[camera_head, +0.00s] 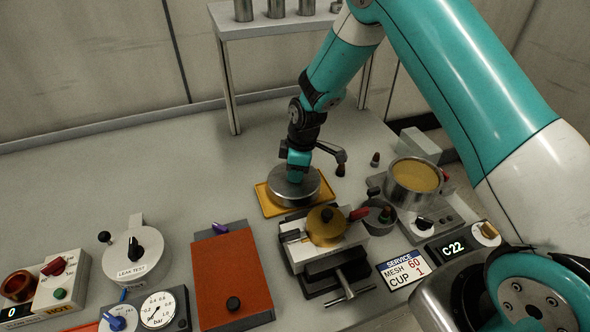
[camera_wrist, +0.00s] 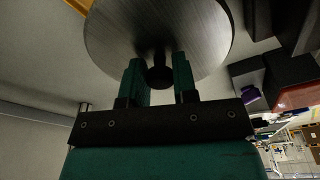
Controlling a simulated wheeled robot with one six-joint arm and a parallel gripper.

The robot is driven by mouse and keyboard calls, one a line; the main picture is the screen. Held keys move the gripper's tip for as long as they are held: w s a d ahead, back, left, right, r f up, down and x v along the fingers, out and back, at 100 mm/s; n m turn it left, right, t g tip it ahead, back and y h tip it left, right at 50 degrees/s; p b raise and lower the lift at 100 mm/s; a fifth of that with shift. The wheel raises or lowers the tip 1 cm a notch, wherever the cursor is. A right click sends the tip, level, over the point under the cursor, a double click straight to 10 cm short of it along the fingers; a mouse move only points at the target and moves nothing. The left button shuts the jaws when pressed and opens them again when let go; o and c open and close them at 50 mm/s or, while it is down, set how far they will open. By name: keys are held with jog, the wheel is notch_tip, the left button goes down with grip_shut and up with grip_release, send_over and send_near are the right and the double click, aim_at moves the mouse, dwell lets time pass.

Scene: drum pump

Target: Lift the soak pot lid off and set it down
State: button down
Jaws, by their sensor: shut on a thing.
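The round steel soak pot lid (camera_head: 305,193) is at the orange-yellow tray (camera_head: 268,207) in the middle of the table. My gripper (camera_head: 297,168) is above it, shut on its knob. In the wrist view, the green fingers of my gripper (camera_wrist: 160,82) stand on both sides of the lid's dark knob (camera_wrist: 161,76), with the brushed disc of the lid (camera_wrist: 120,30) beyond. The lid looks level over the tray; I cannot tell whether it touches it. The steel pot (camera_head: 411,190) to the right is open and holds yellow-brown contents.
A vice-like fixture with a brass round part (camera_head: 326,226) stands just in front of the tray. A dark spout-like handle (camera_head: 336,153) and small dark cones are to the right. A red-orange pad (camera_head: 229,275) is front left. The table behind and left is clear.

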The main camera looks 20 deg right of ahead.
jog(key=shift+f+b, duration=0.45)
jog(key=shift+f, duration=0.05)
dwell(1.1)
dwell(0.3)
grip_release()
dwell(0.4)
jog(key=shift+r+p, duration=2.6)
jog(key=shift+r, duration=1.4)
